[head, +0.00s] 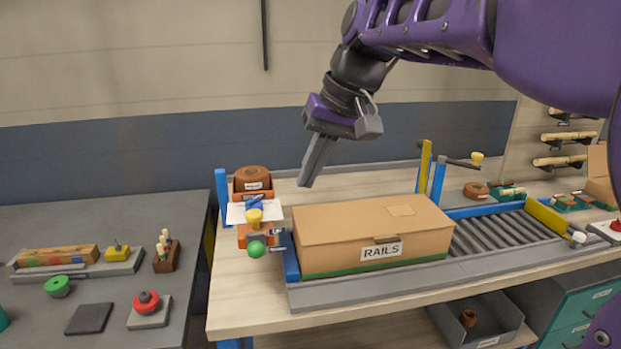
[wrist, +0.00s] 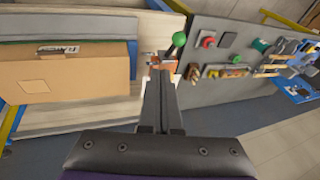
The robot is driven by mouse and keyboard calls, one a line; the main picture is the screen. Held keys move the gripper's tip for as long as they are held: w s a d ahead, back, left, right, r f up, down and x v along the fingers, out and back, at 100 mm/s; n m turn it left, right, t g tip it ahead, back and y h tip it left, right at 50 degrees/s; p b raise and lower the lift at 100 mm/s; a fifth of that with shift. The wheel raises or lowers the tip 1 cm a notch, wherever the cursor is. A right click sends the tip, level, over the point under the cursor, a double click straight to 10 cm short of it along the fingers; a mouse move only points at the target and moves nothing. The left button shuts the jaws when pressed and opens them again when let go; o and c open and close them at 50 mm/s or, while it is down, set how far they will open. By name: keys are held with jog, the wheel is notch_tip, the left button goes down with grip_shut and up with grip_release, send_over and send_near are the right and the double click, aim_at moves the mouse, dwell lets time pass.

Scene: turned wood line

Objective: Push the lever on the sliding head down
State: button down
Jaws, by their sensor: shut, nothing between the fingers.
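In the wrist view the green ball (wrist: 179,39) sits on a stalk just beyond my fingertips, and my fingers partly hide the orange head. My gripper (head: 306,184) is shut and empty, pointing down, above and to the right of the head, apart from it. It also shows in the wrist view (wrist: 161,75).
A cardboard box labelled RAILS (head: 370,232) lies on the conveyor right of the head. A blue post (head: 222,196) stands left of the head. A crossbar with a yellow knob (head: 477,156) spans farther right. A grey side table (head: 100,210) holds a red button (head: 147,301).

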jog(key=b, duration=0.2)
send_near(256, 246)
jog(key=w+d+f, duration=0.2)
jog(key=w+f, duration=0.2)
jog(key=shift+s+a+f, duration=0.25)
jog(key=shift+a+f, duration=0.35)
jog(key=shift+a, duration=0.1)
jog(key=shift+s+a+f, duration=0.25)
jog(key=shift+a+f, duration=0.35)
jog(key=shift+a, duration=0.15)
jog(key=shift+f, duration=0.15)
